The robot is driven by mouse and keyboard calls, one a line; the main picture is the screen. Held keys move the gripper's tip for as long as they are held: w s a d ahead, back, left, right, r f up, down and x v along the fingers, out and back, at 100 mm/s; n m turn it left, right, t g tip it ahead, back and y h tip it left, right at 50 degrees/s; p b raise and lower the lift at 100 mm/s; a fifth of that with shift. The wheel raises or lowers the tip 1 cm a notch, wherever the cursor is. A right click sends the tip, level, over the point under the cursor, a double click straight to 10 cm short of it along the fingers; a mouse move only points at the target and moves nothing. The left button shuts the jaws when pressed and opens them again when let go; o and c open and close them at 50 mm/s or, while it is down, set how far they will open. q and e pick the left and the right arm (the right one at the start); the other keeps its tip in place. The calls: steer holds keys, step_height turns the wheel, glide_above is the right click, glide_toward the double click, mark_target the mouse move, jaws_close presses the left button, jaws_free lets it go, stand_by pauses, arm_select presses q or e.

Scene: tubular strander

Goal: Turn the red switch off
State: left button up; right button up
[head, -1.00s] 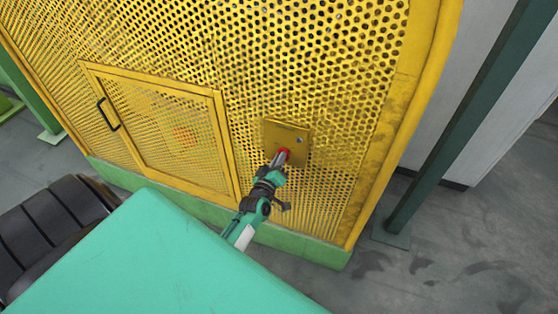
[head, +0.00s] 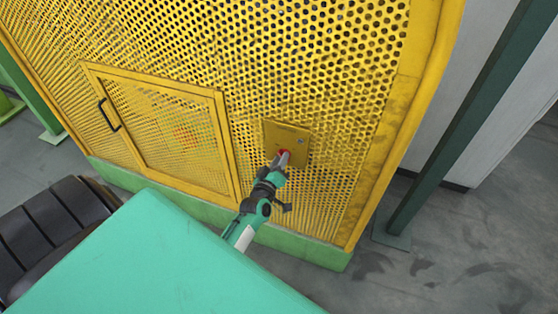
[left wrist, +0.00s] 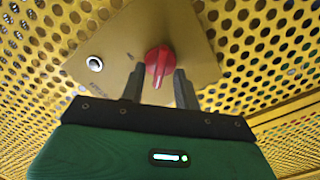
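The red switch (head: 284,153) is a small rotary knob on a yellow plate (head: 298,130) fixed to the perforated yellow guard. In the left wrist view the red knob (left wrist: 159,62) has its handle pointing down, tilted slightly left. My left gripper (head: 281,160) is at the knob, its fingers open on either side of the handle's lower part. My right gripper is not in view.
A round metal lock (left wrist: 95,64) sits on the same plate, beside the knob. A hinged mesh door (head: 165,130) with a black handle (head: 108,115) is to the left. A dark green post (head: 455,120) stands at right. The grey floor at lower right is clear.

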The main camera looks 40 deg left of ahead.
arm_select(q)
steer(key=b+v, duration=0.3)
steer(key=v, duration=1)
steer(key=shift+s+d, duration=0.15)
steer(key=shift+s, duration=0.2)
steer(key=s+d+f+m+g+h, duration=0.1)
steer(key=s+d+f+m+g, duration=0.15)
steer(key=f, duration=0.85)
steer(key=s+d+f+m+g+h, duration=0.2)
steer(key=s+d+f+g, duration=0.15)
steer(key=f, duration=0.65)
steer(key=s+d+f+m+g+h, duration=0.1)
steer(key=s+d+f+m+g, duration=0.15)
steer(key=f, duration=0.85)
steer(key=s+f+m+g, duration=0.2)
steer(key=s+f, duration=0.4)
steer(key=s, duration=0.3)
steer(key=s+a+f+m+g, duration=0.1)
steer(key=s+f+m+g, duration=0.2)
steer(key=s+f, duration=0.3)
steer(key=s+f+m+g, duration=0.2)
steer(key=s+f, duration=0.4)
steer(key=s, duration=0.7)
steer(key=shift+a+g, duration=0.2)
steer(key=shift+g, duration=0.35)
